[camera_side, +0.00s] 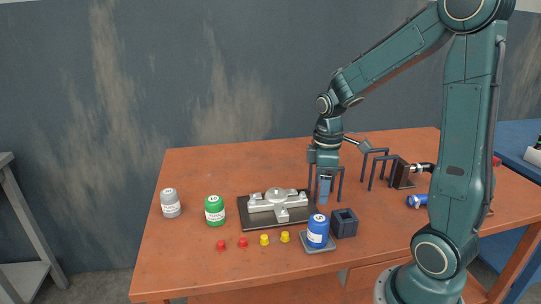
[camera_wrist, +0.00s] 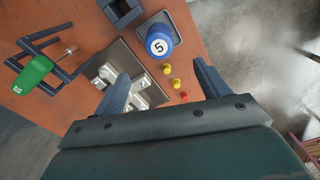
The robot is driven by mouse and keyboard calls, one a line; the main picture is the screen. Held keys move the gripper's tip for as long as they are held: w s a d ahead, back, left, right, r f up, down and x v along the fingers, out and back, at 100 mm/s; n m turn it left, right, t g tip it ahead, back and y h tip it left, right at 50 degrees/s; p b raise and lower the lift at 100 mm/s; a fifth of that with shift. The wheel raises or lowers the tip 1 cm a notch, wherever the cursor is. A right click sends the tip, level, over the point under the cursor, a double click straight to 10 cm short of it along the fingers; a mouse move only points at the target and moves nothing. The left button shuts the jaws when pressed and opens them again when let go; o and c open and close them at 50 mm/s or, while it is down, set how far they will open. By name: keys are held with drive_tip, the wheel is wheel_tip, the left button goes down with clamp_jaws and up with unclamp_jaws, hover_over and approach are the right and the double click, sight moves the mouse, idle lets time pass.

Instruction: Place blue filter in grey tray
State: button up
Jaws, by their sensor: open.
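The blue filter (camera_side: 318,231) is a short blue can with a white label band. It stands upright on the grey tray (camera_side: 330,248), a small flat square near the table's front edge. In the wrist view the filter (camera_wrist: 159,42) shows a white disc with a 5, and the rim of the tray (camera_wrist: 183,35) shows around it. My gripper (camera_side: 324,196) is above the table, behind and apart from the filter. In the wrist view my gripper's two fingers (camera_wrist: 163,85) are spread wide with nothing held between them.
A metal engine part (camera_side: 278,203) lies on a dark plate left of the filter. A dark hollow block (camera_side: 344,222) stands close behind the tray. Green (camera_side: 214,210) and grey (camera_side: 170,203) cans stand at left. Small red and yellow caps line the front. Dark racks (camera_side: 376,165) stand behind.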

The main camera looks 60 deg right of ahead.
drive_tip(key=s+a+r+m+t, duration=0.5)
drive_tip(key=s+a+r, duration=0.4)
drive_tip(key=a+r, duration=0.3)
drive_tip(key=shift+s+a+t, duration=0.25)
drive_tip(key=shift+s+t, duration=0.05)
drive_tip(key=shift+s, duration=0.1)
